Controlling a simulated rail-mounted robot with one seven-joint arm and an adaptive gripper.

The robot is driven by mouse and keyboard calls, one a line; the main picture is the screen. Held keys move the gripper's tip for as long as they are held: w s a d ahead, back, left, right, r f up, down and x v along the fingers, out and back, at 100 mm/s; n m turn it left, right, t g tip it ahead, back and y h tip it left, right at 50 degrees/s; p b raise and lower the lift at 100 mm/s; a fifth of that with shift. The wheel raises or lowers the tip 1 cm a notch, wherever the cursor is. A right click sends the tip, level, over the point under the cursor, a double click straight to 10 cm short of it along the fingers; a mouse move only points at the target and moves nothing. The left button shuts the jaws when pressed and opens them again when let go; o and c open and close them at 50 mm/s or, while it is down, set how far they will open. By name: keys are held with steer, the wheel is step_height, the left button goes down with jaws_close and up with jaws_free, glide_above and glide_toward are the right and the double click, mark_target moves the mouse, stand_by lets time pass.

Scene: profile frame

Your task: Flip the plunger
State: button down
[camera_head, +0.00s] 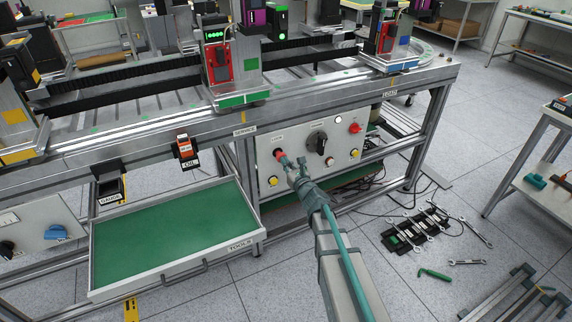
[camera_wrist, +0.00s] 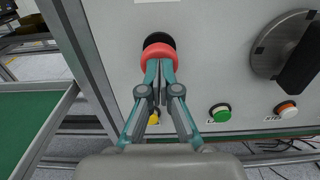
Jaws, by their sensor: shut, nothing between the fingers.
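A red round knob (camera_wrist: 159,50) on a black collar stands out from the light grey control panel (camera_wrist: 210,60); it is likely the plunger. It also shows in the head view (camera_head: 279,153), at the panel's upper left. My gripper (camera_wrist: 160,68) is shut with its fingertips together at the lower front of the red knob. Nothing is held between them. In the head view my gripper (camera_head: 286,162) reaches up to the knob from the front. The fingertips cover part of the knob, and I cannot tell whether they touch it.
Right of the knob is a big black rotary switch (camera_wrist: 295,62). Below are a yellow button (camera_wrist: 154,117), a green button (camera_wrist: 220,112) and an orange button (camera_wrist: 287,109). An open green-lined drawer (camera_head: 170,236) juts out at left. Wrenches (camera_head: 420,232) lie on the floor.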

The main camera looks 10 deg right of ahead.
steer(key=b+v, duration=0.1)
steer(key=v, duration=1.3)
steer(key=shift+a, duration=0.1)
